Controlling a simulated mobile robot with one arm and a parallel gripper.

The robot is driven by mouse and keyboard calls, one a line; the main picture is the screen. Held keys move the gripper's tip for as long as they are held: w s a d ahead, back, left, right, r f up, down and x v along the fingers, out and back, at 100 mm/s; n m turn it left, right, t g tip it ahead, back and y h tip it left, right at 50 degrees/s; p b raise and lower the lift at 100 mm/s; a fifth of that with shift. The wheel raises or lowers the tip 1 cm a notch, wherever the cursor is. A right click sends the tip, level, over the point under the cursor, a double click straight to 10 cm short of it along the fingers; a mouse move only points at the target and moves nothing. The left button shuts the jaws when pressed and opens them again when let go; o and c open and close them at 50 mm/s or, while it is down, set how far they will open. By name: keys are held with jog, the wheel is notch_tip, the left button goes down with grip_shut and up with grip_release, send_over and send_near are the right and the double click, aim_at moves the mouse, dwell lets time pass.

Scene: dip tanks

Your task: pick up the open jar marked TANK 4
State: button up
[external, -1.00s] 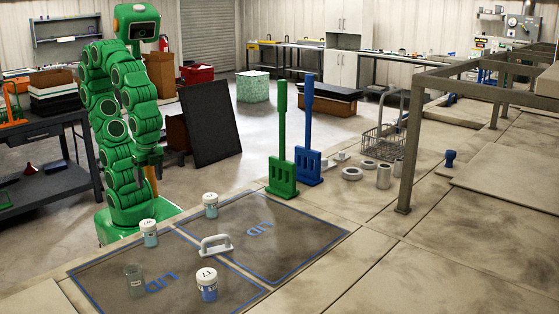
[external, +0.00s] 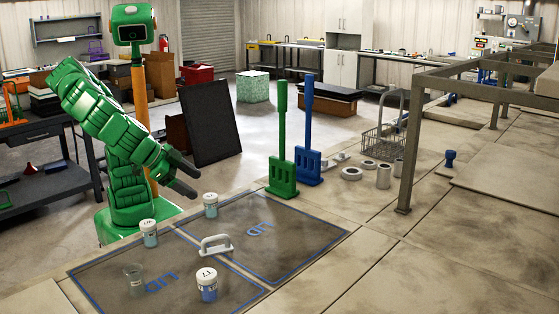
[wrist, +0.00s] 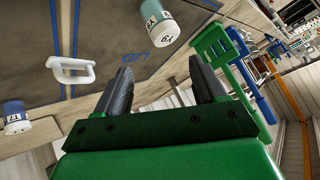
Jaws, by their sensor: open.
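An open, lidless jar (external: 135,280) of grey-green see-through glass stands upright on the dark lid panel at the front left in the external view. No marking on it can be read. It does not show in the wrist view. My gripper (external: 188,180) is raised in front of my body, beyond the far edge of the panels and well away from the open jar. In the wrist view its two dark fingers (wrist: 160,66) are apart with nothing between them.
White-capped jars stand at the left (external: 149,234), back (external: 211,206) and front (external: 207,286) of the panels. A white handle (external: 216,244) rises between them. Green (external: 282,150) and blue (external: 308,140) paddles stand upright behind, right. The right-hand panel's middle is clear.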

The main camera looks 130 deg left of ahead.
jog(key=w+d+t, duration=0.2)
jog(key=w+d, duration=0.3)
jog(key=d, duration=0.2)
jog(key=m+t+h, duration=0.1)
jog(key=t, duration=0.4)
send_near(134, 272)
jog(key=w, duration=0.1)
jog(key=w+a, duration=0.1)
jog(key=w, duration=0.1)
jog(key=shift+w+d+f+t, duration=0.1)
jog(key=shift+d+f+t, duration=0.1)
jog(key=shift+t, duration=0.1)
jog(key=shift+x, duration=3.75)
jog(key=shift+r, duration=0.1)
jog(key=c, duration=1)
jog(key=shift+c, duration=0.2)
